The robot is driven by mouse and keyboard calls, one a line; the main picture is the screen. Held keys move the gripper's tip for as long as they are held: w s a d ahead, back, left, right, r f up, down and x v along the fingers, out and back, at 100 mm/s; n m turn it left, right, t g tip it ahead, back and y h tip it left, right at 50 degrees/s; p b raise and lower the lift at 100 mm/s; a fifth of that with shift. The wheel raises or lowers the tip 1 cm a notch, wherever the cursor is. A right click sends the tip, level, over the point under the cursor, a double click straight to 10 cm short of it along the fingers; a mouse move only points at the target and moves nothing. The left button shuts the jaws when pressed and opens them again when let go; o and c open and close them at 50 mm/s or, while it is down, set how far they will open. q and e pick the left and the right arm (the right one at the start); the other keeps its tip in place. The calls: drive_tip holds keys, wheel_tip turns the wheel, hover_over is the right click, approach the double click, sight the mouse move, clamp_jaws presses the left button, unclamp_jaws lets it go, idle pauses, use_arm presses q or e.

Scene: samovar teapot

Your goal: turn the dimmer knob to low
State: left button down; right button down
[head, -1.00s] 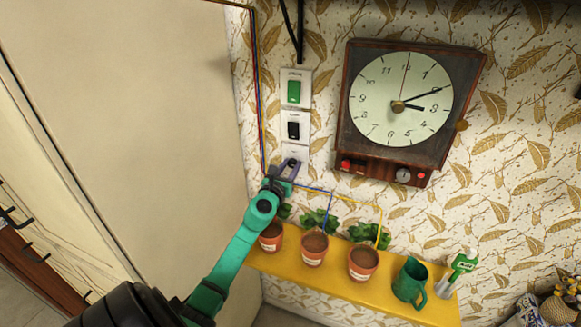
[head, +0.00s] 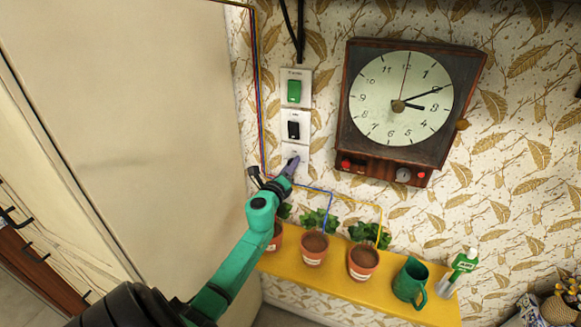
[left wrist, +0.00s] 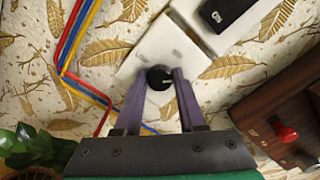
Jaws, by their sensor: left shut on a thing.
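The dimmer knob (left wrist: 160,77) is small, round and black with a light pointer line, on a white wall plate (left wrist: 133,60). In the left wrist view it sits between the purple fingertips of my left gripper (left wrist: 160,85), which is shut on it. In the head view the gripper (head: 291,163) covers the knob at the lowest plate (head: 291,150) of the column. The plate's markings are too small to read. My right gripper is in neither view.
Above are a black switch (head: 294,130) and a green switch (head: 294,91). A wooden clock box (head: 350,125) hangs to the right. Coloured wires (left wrist: 78,40) run left of the plate. A yellow shelf (head: 330,278) with potted plants and a green jug (head: 410,280) is below.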

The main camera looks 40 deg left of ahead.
use_arm(q)
drive_tip(key=shift+n+p, duration=1.55)
drive_tip(key=shift+n, duration=11.75)
drive_tip(key=c, duration=0.5)
unclamp_jaws()
